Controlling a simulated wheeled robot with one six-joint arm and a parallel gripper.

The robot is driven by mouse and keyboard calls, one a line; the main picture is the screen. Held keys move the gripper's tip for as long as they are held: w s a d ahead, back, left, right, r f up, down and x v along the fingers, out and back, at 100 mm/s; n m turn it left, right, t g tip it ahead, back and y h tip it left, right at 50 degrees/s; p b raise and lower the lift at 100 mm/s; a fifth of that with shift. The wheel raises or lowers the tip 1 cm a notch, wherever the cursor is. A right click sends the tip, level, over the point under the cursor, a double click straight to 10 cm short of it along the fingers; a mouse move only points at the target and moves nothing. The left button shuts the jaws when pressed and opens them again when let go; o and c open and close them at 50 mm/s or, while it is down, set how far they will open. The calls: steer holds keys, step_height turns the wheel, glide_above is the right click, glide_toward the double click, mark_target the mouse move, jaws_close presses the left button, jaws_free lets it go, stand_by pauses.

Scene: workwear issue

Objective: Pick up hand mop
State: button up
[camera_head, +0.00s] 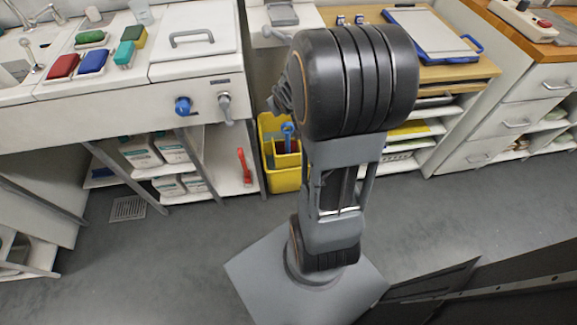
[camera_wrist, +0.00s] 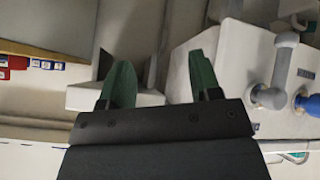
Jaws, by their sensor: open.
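I cannot tell for sure which thing is the hand mop. A blue tool (camera_head: 288,131) stands in the yellow bucket (camera_head: 283,177) on the floor, partly hidden behind my arm. A red brush-like tool (camera_head: 243,167) stands on the open shelf left of the bucket. My gripper (camera_wrist: 162,80) shows in the wrist view with its two green fingers apart and nothing between them. It faces the white counter front. In the head view my gripper is mostly hidden behind my arm.
A blue knob (camera_head: 183,106) and a grey lever (camera_head: 225,108) stick out of the counter front. Several coloured pads, one of them red (camera_head: 62,66), lie by the sink. A blue-edged clipboard (camera_head: 433,36) lies on the wooden top. The grey floor (camera_head: 180,250) is clear at left.

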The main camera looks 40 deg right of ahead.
steer(key=w+d+f+t+b, duration=0.1)
steer(key=d+f+b, duration=0.2)
steer(key=f, duration=0.5)
steer(key=d+f+t+b, duration=0.15)
steer(key=d+f, duration=0.25)
steer(key=f, duration=0.4)
steer(key=t+y+b, duration=0.3)
steer(key=b, duration=0.5)
glide_toward(289, 142)
steer(key=shift+y, duration=0.3)
steer(key=shift+d+b+x, duration=0.15)
steer(key=shift+b+x, duration=1.1)
steer(key=shift+x, duration=1.65)
steer(key=shift+d+b+x, duration=0.15)
steer(key=shift+b+x, duration=1.1)
steer(key=shift+x, duration=1.7)
steer(key=shift+s+f, duration=0.1)
steer(key=shift+s, duration=0.05)
steer(key=shift+c, duration=0.2)
jaws_close()
